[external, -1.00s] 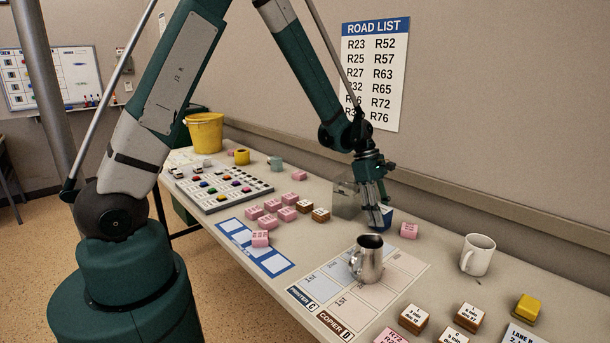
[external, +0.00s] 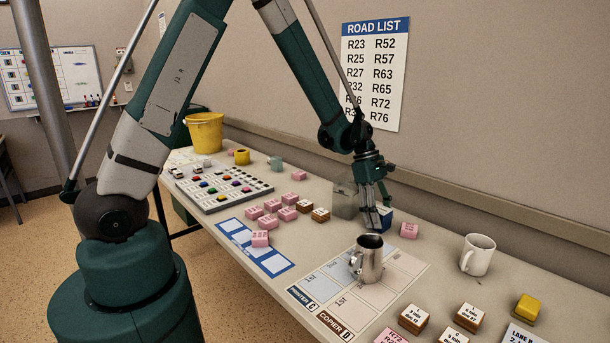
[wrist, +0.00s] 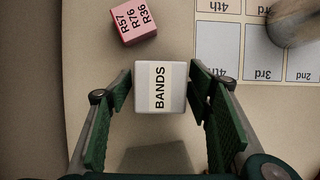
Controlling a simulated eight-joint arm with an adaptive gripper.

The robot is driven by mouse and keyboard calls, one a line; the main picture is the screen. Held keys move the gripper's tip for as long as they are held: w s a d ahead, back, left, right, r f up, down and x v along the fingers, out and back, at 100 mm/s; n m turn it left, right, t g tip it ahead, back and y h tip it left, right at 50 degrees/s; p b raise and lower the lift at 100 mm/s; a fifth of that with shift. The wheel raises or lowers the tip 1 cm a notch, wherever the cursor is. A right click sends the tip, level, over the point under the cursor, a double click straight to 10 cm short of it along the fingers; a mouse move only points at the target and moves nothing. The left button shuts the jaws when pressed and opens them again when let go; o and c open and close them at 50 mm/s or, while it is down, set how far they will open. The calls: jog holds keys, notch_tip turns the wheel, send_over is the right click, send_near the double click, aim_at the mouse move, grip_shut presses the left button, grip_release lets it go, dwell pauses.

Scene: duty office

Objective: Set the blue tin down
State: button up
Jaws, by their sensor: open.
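The blue tin (external: 385,217) stands on the table, partly hidden behind my gripper (external: 377,213) in the external view. In the wrist view, a box with a pale top labelled BANDS (wrist: 160,88), which appears to be this tin, sits between the fingers of my gripper (wrist: 160,80). The green fingers are open, one on each side, with a visible gap left and right of the tin.
A pink block (external: 409,230) is near the tin. A steel jug (external: 367,262) stands on the printed mat (external: 406,262). A white mug (external: 477,256) is further right.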

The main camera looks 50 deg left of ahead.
jog(key=shift+r, duration=0.15)
jog(key=p+v, duration=0.1)
jog(key=v, duration=1.1)
jog(key=shift+p, duration=0.35)
jog(key=s+a+r+m+t+y, duration=0.1)
jog(key=s+a+r+m+t, duration=0.2)
jog(key=s+r, duration=0.5)
jog(key=s+a+r+m+t+y, duration=0.1)
jog(key=s+a+r+m, duration=0.3)
jog(key=s+r+m, duration=0.3)
jog(key=s+a+r+m+t+y, duration=0.1)
jog(key=s+m, duration=0.3)
jog(key=s, duration=0.4)
jog(key=s+a+r+m+t+y, duration=0.1)
jog(key=s+a+m, duration=0.3)
jog(key=s, duration=0.5)
jog(key=shift+r+t, duration=0.55)
jog(key=shift+t, duration=0.05)
